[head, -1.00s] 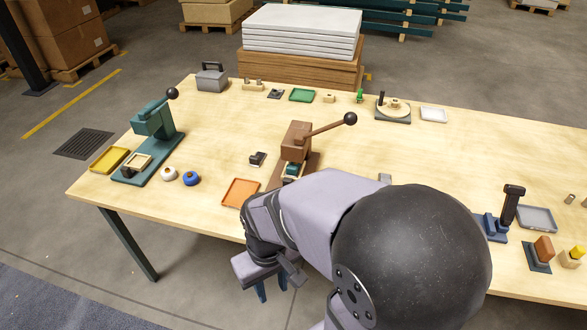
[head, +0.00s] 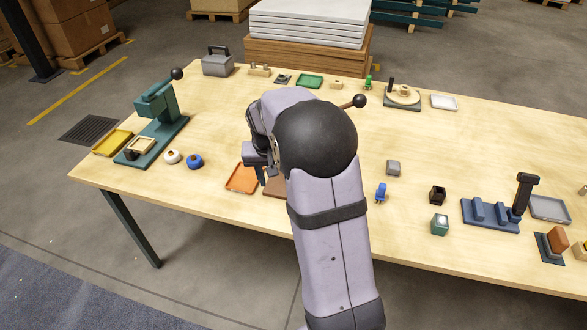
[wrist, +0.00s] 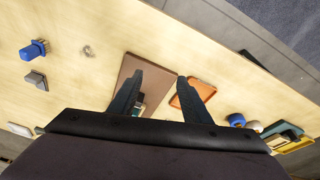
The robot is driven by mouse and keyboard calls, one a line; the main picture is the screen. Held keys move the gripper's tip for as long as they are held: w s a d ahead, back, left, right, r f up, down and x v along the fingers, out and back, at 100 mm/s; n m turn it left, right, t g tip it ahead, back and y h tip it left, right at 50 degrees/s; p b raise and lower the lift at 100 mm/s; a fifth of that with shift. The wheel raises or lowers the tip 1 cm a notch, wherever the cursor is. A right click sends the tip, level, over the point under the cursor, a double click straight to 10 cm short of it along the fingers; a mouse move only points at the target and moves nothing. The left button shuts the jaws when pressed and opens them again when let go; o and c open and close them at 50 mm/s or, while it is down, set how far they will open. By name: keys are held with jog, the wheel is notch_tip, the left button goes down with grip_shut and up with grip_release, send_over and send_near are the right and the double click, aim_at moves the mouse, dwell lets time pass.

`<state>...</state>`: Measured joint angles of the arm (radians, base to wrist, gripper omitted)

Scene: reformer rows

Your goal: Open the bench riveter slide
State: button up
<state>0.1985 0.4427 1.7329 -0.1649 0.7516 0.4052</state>
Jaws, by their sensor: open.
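A brown lever machine, which I take to be the bench riveter, stands at mid-table in the head view. My arm hides most of it; its black-knobbed lever (head: 345,104) and a corner of its brown base (head: 274,187) show. In the wrist view its flat brown base (wrist: 150,70) lies beyond and between my fingers. A small teal and pale part (wrist: 138,101) on it shows beside the left finger, partly covered; I cannot tell whether this is the slide. My gripper (wrist: 160,76) is open and empty above the base, close to the orange tray; it also shows in the head view (head: 260,170).
The orange tray (head: 241,178) lies just left of the base. A teal lever press (head: 156,110), a yellow tray (head: 112,142) and white (head: 171,157) and blue (head: 195,161) knobs are further left. A blue part (head: 381,193) and several small blocks stand to the right.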

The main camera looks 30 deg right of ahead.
jog(key=w+d+f+m+t+h+b, duration=0.1)
jog(key=w+d+f+m+b, duration=0.15)
jog(key=w+d, duration=0.7)
jog(key=shift+m, duration=0.45)
jog(key=shift+s+d+p+x, duration=0.15)
jog(key=shift+p+x, duration=0.6)
jog(key=shift+x, duration=1.3)
jog(key=shift+s+d+p+x, duration=0.15)
jog(key=shift+p+x, duration=0.55)
jog(key=shift+x, duration=1.35)
jog(key=shift+w, duration=0.1)
grip_shut()
